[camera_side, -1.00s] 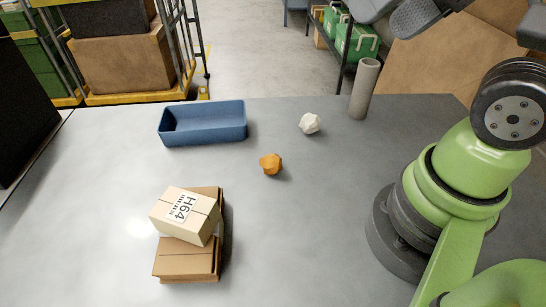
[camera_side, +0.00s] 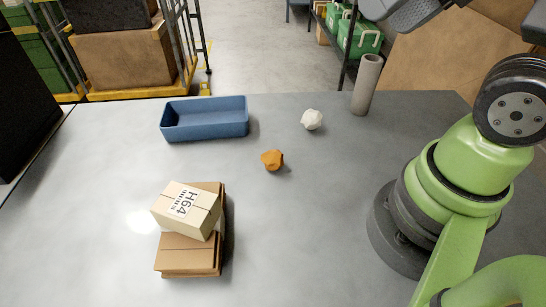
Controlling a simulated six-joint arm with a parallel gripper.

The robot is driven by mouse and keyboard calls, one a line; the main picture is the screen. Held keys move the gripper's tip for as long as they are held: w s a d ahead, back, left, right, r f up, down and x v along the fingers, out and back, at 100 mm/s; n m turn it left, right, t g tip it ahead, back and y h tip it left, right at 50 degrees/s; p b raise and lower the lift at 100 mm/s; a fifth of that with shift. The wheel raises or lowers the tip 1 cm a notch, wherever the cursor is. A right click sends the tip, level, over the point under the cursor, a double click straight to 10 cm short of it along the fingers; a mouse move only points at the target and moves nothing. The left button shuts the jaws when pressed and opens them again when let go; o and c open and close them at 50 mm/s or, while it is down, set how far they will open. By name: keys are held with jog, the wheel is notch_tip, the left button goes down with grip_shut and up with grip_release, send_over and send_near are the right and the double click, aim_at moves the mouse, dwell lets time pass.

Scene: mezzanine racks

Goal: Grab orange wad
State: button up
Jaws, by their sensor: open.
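The orange wad (camera_side: 272,160) is a small crumpled lump lying on the grey table, near the middle of the view. It stands apart from everything else, with bare tabletop around it. My gripper's fingers are outside the picture, and nothing touches the wad.
A white wad (camera_side: 312,120) lies behind and right of the orange one. A blue bin (camera_side: 205,135) stands back left, a grey cylinder (camera_side: 366,85) back right. Stacked cardboard boxes (camera_side: 188,254) stand front left. The table (camera_side: 310,230) is clear at front centre.

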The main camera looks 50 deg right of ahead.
jog(key=w+a+f+n+y, duration=0.2)
jog(key=w+a+n, duration=0.2)
jog(key=w+n, duration=0.15)
jog(key=n+g+h, duration=0.3)
jog(key=n+h, duration=0.4)
jog(key=n, duration=0.3)
send_over(276, 155)
jog(key=s+a, duration=0.2)
jog(key=s, duration=0.1)
notch_tip(276, 155, down, 20)
jog(key=shift+x, duration=4.55)
jog(key=shift+w, duration=0.1)
jog(key=shift+r, duration=0.1)
jog(key=c, duration=0.6)
